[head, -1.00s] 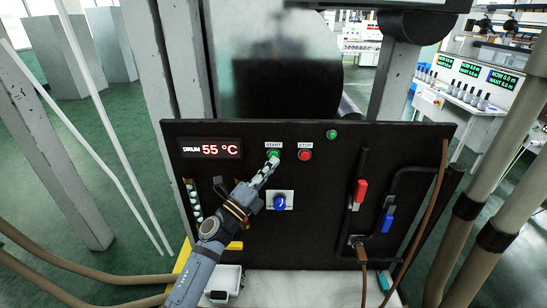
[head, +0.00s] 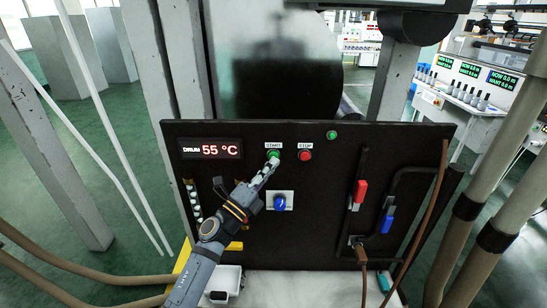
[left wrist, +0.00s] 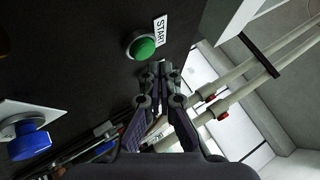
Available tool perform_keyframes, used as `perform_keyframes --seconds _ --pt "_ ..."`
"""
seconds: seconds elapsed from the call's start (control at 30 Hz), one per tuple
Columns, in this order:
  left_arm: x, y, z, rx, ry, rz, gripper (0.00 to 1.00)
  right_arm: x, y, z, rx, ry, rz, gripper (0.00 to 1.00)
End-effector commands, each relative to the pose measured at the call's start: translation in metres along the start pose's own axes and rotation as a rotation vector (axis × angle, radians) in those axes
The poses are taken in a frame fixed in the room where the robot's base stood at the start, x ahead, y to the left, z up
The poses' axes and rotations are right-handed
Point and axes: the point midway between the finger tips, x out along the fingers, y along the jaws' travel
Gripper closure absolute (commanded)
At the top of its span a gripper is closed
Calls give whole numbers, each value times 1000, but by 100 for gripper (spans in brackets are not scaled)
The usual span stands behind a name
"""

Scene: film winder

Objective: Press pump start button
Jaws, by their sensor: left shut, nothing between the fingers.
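The green START button (head: 274,154) sits on the black control panel (head: 330,235), under a white START label. It also shows in the left wrist view (left wrist: 143,47), beside its label (left wrist: 159,34). My left gripper (head: 273,164) is shut and empty, with its tips just below the green button. In the left wrist view my left gripper's fingertips (left wrist: 158,68) lie close to the button's edge. I cannot tell whether they touch it. My right gripper is not in view.
A red STOP button (head: 305,155) is just right of START. A blue knob (head: 280,203) is below. A red-handled lever (head: 358,193) and a blue-handled one (head: 387,220) are at the panel's right. A display (head: 210,149) reads 55 °C.

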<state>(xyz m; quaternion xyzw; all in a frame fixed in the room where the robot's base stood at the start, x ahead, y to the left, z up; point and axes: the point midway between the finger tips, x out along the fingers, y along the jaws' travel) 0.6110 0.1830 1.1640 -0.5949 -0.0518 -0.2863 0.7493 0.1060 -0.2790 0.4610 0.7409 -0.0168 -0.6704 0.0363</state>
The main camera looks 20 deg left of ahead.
Motion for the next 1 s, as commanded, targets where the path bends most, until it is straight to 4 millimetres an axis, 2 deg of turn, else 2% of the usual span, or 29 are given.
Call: perform_keyframes --seconds 1.0 --pt "7 5 5 0 0 -1 100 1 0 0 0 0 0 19"
